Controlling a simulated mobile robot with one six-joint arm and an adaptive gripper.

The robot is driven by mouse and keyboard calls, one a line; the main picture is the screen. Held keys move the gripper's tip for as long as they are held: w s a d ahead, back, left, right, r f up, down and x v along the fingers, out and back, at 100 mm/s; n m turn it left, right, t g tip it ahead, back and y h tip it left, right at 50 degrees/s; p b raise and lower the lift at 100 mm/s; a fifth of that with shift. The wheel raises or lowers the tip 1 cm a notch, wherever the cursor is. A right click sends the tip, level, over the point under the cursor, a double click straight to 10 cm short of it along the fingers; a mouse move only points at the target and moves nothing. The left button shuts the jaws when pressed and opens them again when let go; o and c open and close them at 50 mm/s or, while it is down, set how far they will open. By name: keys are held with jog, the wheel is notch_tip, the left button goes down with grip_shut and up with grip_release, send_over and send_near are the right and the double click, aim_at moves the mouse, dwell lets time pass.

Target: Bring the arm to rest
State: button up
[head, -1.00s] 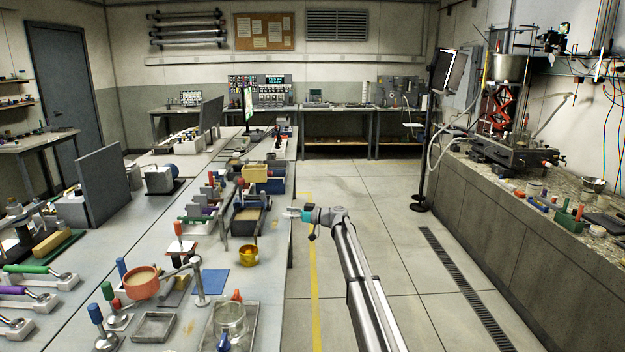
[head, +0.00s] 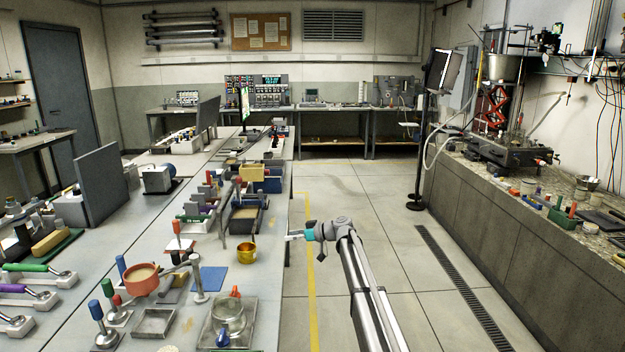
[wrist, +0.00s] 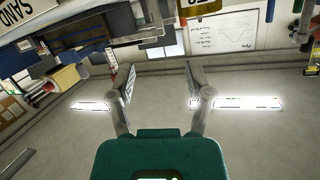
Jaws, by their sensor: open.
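My arm reaches up from the bottom of the head view, over the aisle beside the long bench. My gripper (head: 292,236) points left toward the bench's right edge in the head view. In the wrist view my gripper (wrist: 160,82) shows its two fingers spread apart with nothing between them. The wrist view is tilted and shows wall, ceiling lights and shelving beyond the fingers.
A stone counter (head: 520,235) runs along the right. The aisle floor (head: 365,195) is clear. A black stand (head: 418,150) is farther back.

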jog(key=s+d+f+m+g+h, duration=0.1)
jog(key=s+d+f+m+h, duration=0.55)
jog(key=s, duration=0.85)
jog(key=s+d+f+m+g+h, duration=0.1)
jog(key=s+d+f+m+h, duration=0.15)
jog(key=s+d, duration=1)
jog(key=s+d+f+m+g+h, duration=0.1)
jog(key=s+d+f+m+h, duration=0.4)
jog(key=s, duration=1.3)
notch_tip(320, 180, up, 13)
jog(key=h+p, duration=0.1)
jog(key=p, duration=1.1)
jog(key=shift+w+d+p, duration=0.15)
jog(key=shift+d+p, duration=0.1)
jog(key=shift+p, duration=0.15)
